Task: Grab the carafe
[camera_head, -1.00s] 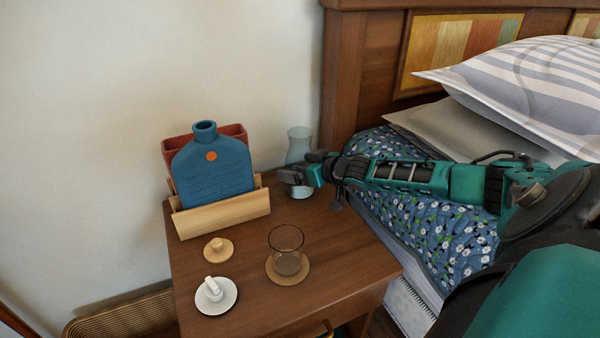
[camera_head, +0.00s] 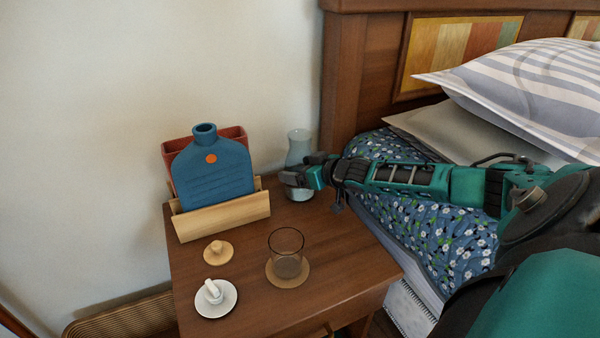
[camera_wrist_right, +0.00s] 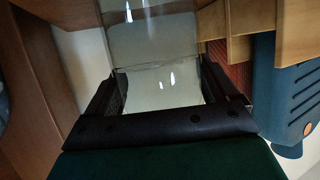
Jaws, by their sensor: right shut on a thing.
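The carafe (camera_head: 299,146) is clear glass and stands upright at the back right of the wooden nightstand, near the wall. My right gripper (camera_head: 297,179) reaches in from the right and is shut on the carafe, covering its middle in the head view. In the right wrist view the glass of the carafe (camera_wrist_right: 155,84) lies between the two dark fingers (camera_wrist_right: 168,95). I cannot tell whether its base touches the nightstand. My left gripper is not in view.
A glass (camera_head: 286,254) on a coaster, a wooden lid (camera_head: 218,251) and a white saucer (camera_head: 230,300) sit in front. The bed (camera_head: 430,225) borders the right side.

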